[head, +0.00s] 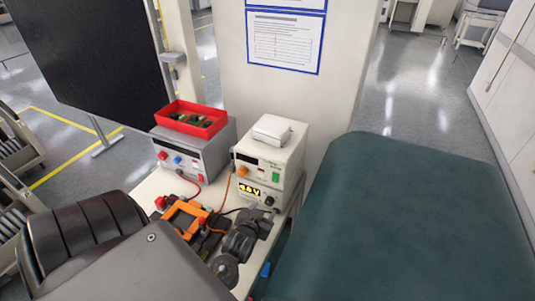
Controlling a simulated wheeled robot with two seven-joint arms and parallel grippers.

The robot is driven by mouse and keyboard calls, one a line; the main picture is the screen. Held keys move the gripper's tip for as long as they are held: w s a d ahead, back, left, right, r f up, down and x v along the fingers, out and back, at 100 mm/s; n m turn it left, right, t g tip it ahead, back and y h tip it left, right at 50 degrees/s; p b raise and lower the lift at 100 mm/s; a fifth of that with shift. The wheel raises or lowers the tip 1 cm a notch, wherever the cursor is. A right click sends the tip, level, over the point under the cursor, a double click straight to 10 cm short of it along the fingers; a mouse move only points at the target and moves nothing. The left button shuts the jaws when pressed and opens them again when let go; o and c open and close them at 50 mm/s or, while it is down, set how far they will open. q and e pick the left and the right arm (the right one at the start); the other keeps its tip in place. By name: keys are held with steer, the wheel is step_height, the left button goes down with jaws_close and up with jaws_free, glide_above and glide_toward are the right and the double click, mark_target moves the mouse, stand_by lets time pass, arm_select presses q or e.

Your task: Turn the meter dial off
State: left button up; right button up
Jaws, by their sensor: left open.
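A handheld meter in an orange frame (183,216) lies on the white trolley top (150,187), partly covered by my arm. Its dial cannot be made out. My left gripper (244,241), dark grey, is open over the trolley's front part, just right of the orange frame. Whether it touches anything cannot be told. My right gripper is not in view.
A grey bench instrument (193,155) carries a red bin (190,119). Leads run across the top. A large teal surface (400,220) fills the right side.

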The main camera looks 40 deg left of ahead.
mark_target(268, 204)
arm_select(q)
steer(key=shift+p+x, duration=0.4)
steer(key=shift+x, duration=1.75)
steer(key=c, duration=1)
